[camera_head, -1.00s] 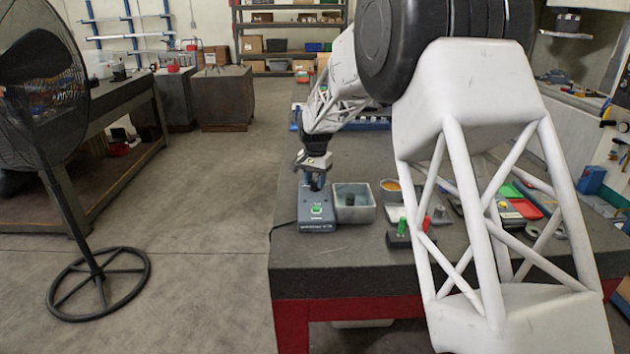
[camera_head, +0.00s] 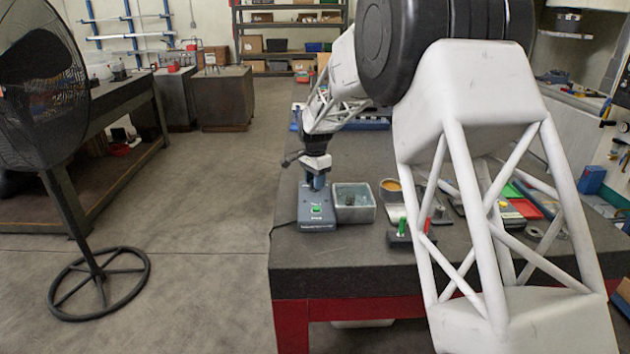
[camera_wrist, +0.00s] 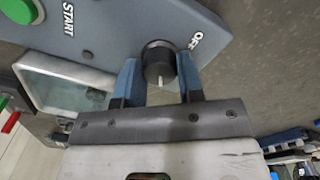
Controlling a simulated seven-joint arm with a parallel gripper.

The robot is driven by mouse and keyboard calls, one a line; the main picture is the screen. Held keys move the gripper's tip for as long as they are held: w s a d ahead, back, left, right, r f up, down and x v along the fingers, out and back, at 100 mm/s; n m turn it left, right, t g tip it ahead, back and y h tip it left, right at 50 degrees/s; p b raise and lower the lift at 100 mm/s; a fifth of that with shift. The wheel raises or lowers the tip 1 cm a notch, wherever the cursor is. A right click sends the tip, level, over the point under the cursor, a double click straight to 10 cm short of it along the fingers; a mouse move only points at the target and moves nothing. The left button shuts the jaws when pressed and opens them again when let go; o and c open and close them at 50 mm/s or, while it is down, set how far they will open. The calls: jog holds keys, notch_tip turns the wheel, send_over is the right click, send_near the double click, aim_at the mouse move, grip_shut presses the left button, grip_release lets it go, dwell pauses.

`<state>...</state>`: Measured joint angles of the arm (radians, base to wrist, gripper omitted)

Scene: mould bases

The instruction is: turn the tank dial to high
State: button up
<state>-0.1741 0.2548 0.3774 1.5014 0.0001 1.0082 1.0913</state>
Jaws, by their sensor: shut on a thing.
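The dial (camera_wrist: 159,64) is a black round knob with a white pointer mark, on the blue-grey control box (camera_wrist: 120,28). The pointer faces the wrist side of the picture, away from the OFF label at the upper right of the knob. My gripper (camera_wrist: 159,70) has a blue finger on each side of the dial and is shut on it. In the head view, my gripper (camera_head: 317,182) is at the back of the control box (camera_head: 316,221), and the dial is hidden there. The grey tank (camera_head: 353,213) stands just right of the box.
A green START button (camera_wrist: 20,10) sits on the box in the wrist view. Right of the tank are an orange-filled cup (camera_head: 391,188) and a small block with a green peg (camera_head: 401,228). The table's front edge (camera_head: 360,283) is close to the box.

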jog(key=o, duration=0.9)
jog(key=shift+r, duration=0.15)
jog(key=shift+r, duration=3.75)
jog(key=shift+r, duration=0.1)
